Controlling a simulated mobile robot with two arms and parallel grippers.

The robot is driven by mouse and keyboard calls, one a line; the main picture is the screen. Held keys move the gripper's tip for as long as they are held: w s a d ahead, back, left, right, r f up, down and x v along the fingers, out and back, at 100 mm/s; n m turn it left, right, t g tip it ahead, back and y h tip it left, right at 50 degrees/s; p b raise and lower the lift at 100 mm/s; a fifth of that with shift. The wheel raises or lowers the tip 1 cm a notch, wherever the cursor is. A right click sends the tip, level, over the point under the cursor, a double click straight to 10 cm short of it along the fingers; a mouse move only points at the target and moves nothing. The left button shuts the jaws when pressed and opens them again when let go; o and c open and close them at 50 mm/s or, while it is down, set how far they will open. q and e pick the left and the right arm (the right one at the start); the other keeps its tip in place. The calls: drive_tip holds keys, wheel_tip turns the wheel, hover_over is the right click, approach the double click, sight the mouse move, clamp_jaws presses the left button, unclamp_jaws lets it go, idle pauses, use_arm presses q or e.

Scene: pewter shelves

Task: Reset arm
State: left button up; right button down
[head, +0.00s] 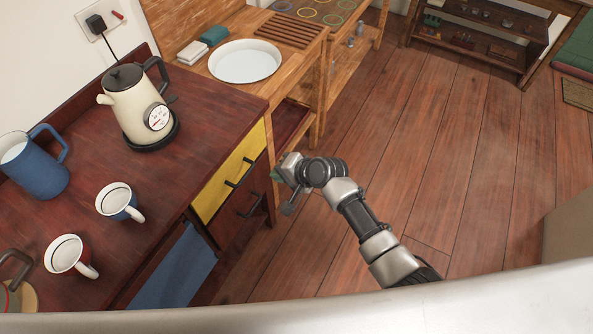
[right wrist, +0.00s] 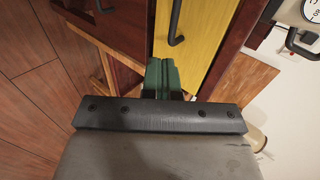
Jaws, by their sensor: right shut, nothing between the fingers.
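My right arm reaches in from the lower right of the head view. Its gripper (head: 278,175) is beside the front right corner of the dark red cabinet (head: 75,120), just right of the yellow drawer (head: 226,172). In the right wrist view the green fingers (right wrist: 163,75) are together with nothing between them. They point toward the cabinet front, where the yellow drawer (right wrist: 205,35) and its black handle show. The fingers look apart from the handle. My left gripper is not in view.
A cream kettle (head: 135,110), blue pitcher (head: 38,165), and two mugs, blue-white (head: 115,203) and red-white (head: 68,256), stand on the cabinet top. A white basin (head: 244,62) sits on the wooden counter behind. The wooden floor (head: 430,170) right of my arm is clear.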

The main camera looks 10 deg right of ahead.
drive_tip(key=v, duration=0.6)
drive_tip(key=s+d+f+n+g+h, duration=0.15)
drive_tip(key=s+d+f, duration=0.3)
drive_tip(key=f, duration=0.45)
drive_tip(key=s+d+f+h, duration=0.25)
drive_tip(key=s+f, duration=0.25)
drive_tip(key=f, duration=0.4)
drive_tip(key=s+d+f+n+h, duration=0.15)
drive_tip(key=s+d+f, duration=0.3)
drive_tip(key=f, duration=0.45)
drive_tip(key=s+d+f+n+g+h, duration=0.1)
drive_tip(key=s+d+f+n, duration=0.1)
drive_tip(key=s, duration=0.7)
drive_tip(key=s+d+f+n+g+h, duration=0.1)
drive_tip(key=s+f, duration=0.4)
drive_tip(key=s, duration=0.5)
drive_tip(key=s+d+f+n+g+h, duration=0.1)
drive_tip(key=s+d+f+n, duration=0.2)
drive_tip(key=s, duration=0.6)
drive_tip(key=shift+s+d+f, duration=0.35)
drive_tip(key=shift+d+f, duration=0.2)
drive_tip(key=shift+d, duration=0.55)
drive_tip(key=shift+w, duration=0.1)
